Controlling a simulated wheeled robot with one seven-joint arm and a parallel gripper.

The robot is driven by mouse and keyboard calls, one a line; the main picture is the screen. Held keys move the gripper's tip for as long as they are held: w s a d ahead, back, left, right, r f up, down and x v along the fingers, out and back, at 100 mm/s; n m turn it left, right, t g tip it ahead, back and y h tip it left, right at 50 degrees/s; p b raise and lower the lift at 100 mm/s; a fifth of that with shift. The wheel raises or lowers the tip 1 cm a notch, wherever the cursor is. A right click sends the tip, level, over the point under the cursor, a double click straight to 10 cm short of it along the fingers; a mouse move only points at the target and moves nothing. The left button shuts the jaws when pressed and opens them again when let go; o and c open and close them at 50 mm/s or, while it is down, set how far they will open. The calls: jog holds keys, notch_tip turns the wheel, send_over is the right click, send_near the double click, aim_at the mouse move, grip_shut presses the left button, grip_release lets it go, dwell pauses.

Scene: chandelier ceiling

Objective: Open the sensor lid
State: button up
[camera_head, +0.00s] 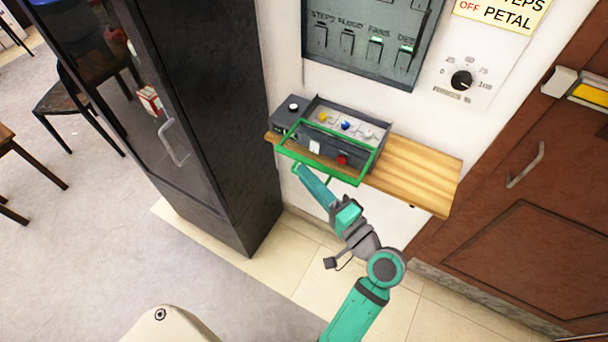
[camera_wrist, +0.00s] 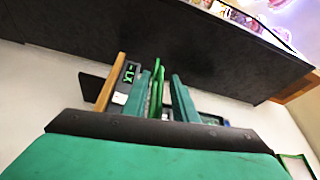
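The sensor is a dark grey box (camera_head: 311,104) on a wooden shelf, with yellow, blue and white round parts on its top. Its lid is a green rectangular frame (camera_head: 318,172) spanning the front side of the box; a red button and a white label show through it. The lid's exact angle is hard to tell. My gripper (camera_head: 297,169) is at the lower left edge of the lid. In the wrist view its teal fingers (camera_wrist: 164,98) stand apart, with a green strip (camera_wrist: 157,92), apparently the lid's edge, between them. A gap shows beside the right finger.
The wooden shelf (camera_head: 420,172) is bare to the right of the box. A tall dark cabinet (camera_head: 215,120) stands close on the left. A control panel (camera_head: 372,40) and a dial (camera_head: 461,81) are on the wall above. A brown door (camera_head: 515,235) is at right.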

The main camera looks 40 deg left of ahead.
jog(key=v, duration=0.9)
jog(key=shift+s, duration=0.35)
jog(key=shift+w+d+f, duration=0.1)
jog(key=shift+d, duration=0.05)
